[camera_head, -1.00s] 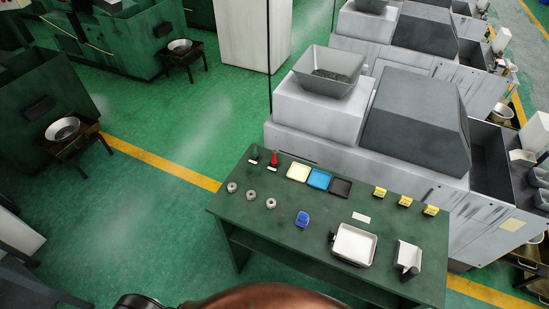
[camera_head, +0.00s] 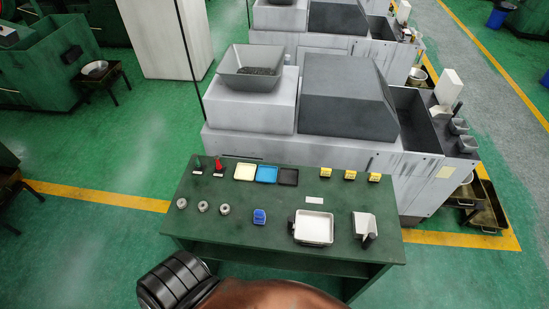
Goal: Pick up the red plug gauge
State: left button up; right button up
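The red plug gauge (camera_head: 218,165) stands upright near the back left of the green table (camera_head: 200,238). A dark green plug gauge (camera_head: 197,164) stands just left of it. Small labels lie in front of both. Nothing touches the red gauge. Neither of my grippers can be made out. A black ribbed part and a copper-brown rounded part of my own body show at the bottom edge, apart from the gauges.
Several metal rings (camera_head: 202,207) lie in front of the gauges. Yellow, blue (camera_head: 267,174) and black trays sit right of them. A blue holder (camera_head: 259,216), a white tray (camera_head: 314,228) and yellow blocks (camera_head: 350,175) are farther right. A grey machine (camera_head: 349,100) stands behind the table.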

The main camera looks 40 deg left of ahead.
aim_at(216, 157)
jog(key=z, duration=0.85)
jog(key=k, duration=0.9)
jog(key=u, duration=1.4)
jog(key=i, duration=0.4)
jog(key=u, duration=0.1)
